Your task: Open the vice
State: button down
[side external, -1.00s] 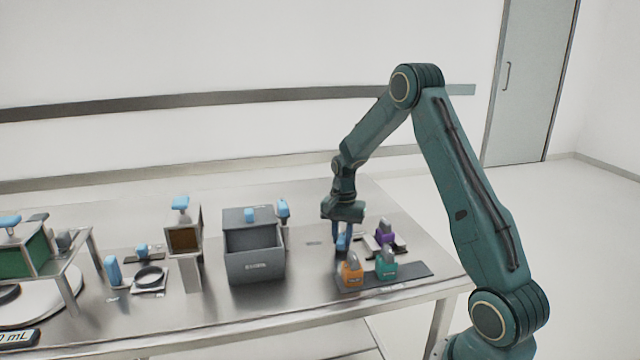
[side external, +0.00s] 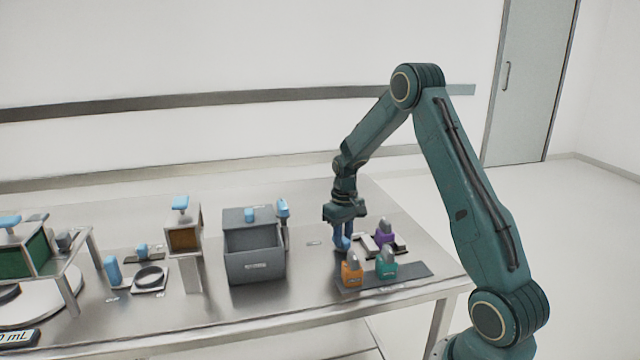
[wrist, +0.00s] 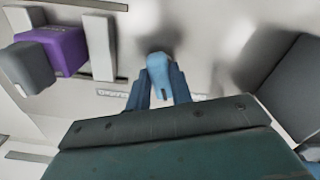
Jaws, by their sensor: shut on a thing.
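The vice (side external: 368,242) is a low fixture with pale jaws towards the back right of the table. A purple bottle with a grey cap (side external: 384,234) stands at its jaws. My gripper (side external: 341,238) points down just left of the vice. In the wrist view my gripper (wrist: 160,90) is shut on a light blue handle (wrist: 159,64). The handle's link to the vice is not clear.
An orange bottle (side external: 352,271) and a teal bottle (side external: 386,266) stand on a dark mat (side external: 412,272) in front. A grey open bin (side external: 254,262) is to the left, with a blue-handled part (side external: 283,210) behind it.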

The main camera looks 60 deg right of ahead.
jog(key=n, duration=0.3)
jog(key=shift+d+n, duration=0.1)
jog(key=shift+n, duration=2.2)
jog(key=c, duration=1.2)
grip_release()
jog(key=shift+c, duration=0.2)
jog(key=shift+r, duration=0.2)
notch_tip(320, 180, up, 14)
jog(key=shift+f, duration=0.25)
